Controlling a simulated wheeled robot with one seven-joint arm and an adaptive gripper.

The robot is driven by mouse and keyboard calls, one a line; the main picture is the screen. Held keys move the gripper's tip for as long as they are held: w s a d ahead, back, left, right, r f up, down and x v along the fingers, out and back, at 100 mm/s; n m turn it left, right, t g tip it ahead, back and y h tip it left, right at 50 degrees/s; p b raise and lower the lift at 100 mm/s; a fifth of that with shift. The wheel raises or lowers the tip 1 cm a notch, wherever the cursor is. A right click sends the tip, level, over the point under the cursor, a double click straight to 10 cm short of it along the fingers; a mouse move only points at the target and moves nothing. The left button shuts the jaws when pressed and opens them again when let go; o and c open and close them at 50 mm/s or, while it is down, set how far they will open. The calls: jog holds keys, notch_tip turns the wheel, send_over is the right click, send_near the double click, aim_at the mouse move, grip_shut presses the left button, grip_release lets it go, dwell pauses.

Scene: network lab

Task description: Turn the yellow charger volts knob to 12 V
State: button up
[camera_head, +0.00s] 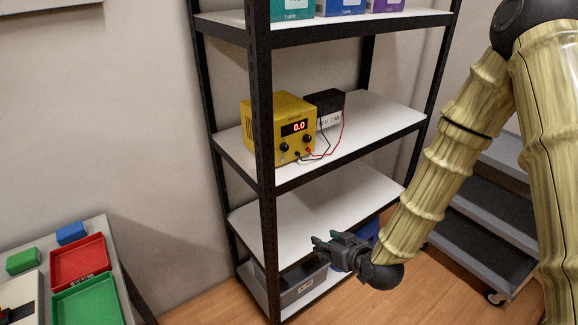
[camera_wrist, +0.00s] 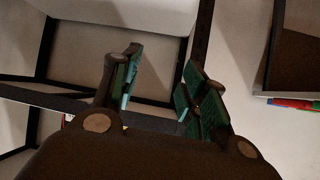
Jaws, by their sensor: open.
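The yellow charger (camera_head: 280,128) stands on a white middle shelf of the black rack. Its red display reads 0.0. Two dark knobs show on its front, a left knob (camera_head: 284,147) and a right knob (camera_head: 306,139); their labels are too small to read, so I cannot tell which is volts. Red and black leads run from it to a black battery (camera_head: 328,104) on its right. My gripper (camera_head: 322,242) is open and empty, in front of the rack and below the charger's shelf, apart from it. The wrist view shows its two green-padded fingers (camera_wrist: 160,95) spread.
The shelf below (camera_head: 300,215) looks bare. A grey bin (camera_head: 300,290) sits low. A table with red (camera_head: 80,262) and green trays is at left; grey steps (camera_head: 495,215) are at right.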

jog(key=w+a+r+n+t+y+b, duration=0.25)
jog(key=w+r, duration=0.25)
jog(key=r, duration=0.3)
jog(key=n+t+y+b, duration=0.2)
jog(key=t+b, duration=0.1)
send_near(286, 149)
jog(key=shift+m, duration=0.25)
jog(key=p+x, duration=0.1)
jog(key=x, duration=0.7)
jog(key=shift+w+a+p, duration=0.1)
jog(key=shift+p, duration=0.3)
jog(key=shift+r, duration=0.1)
grip_shut()
